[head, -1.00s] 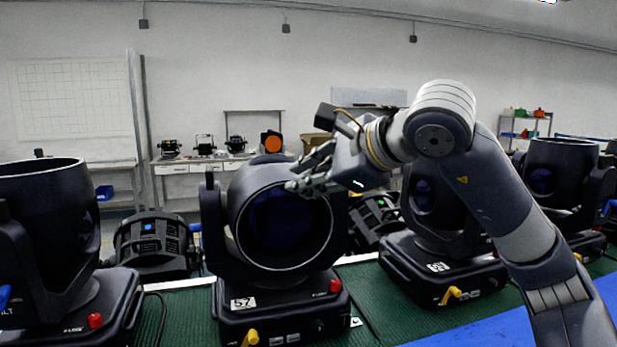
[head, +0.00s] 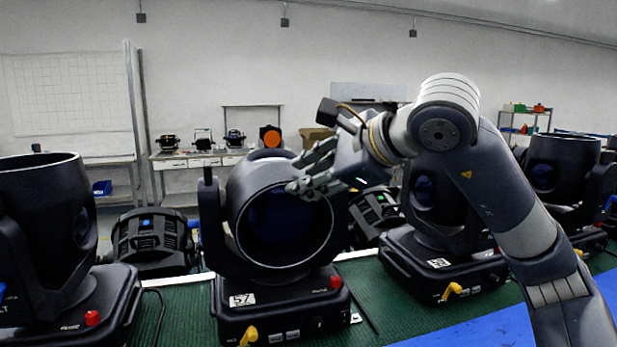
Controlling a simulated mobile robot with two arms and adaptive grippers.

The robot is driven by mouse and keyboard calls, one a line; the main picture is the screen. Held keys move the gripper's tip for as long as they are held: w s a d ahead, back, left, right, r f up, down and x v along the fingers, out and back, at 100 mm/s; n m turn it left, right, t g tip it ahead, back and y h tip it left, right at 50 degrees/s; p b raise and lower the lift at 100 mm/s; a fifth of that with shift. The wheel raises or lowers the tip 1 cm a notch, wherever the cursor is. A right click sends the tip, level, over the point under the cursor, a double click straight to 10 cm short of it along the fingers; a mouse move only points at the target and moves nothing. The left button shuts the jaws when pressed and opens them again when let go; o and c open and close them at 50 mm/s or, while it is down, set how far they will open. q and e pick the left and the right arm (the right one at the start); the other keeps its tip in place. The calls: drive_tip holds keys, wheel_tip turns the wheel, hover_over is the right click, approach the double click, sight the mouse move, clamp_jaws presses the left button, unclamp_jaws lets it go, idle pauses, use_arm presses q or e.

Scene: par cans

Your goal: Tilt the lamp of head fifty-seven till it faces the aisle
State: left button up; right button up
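Head fifty-seven (head: 275,310) is a black moving-head fixture labelled 57 on its base, standing on the green mat. Its round lamp (head: 278,228) sits in the yoke with its dark open front turned toward me. My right gripper (head: 303,180) reaches in from the right at the upper right rim of the lamp. Its fingers overlap the rim in the head view and are spread apart, with nothing seen between them. Whether they touch the rim I cannot tell. My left gripper is out of view.
Another head (head: 48,245) stands at left with its lamp pointing up. More heads stand at right, one (head: 440,262) behind my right arm. Smaller black fixtures (head: 152,243) sit behind the row. A blue strip (head: 480,333) runs along the front right.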

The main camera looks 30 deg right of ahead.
drive_tip(key=v, duration=1.1)
drive_tip(key=shift+s, duration=0.3)
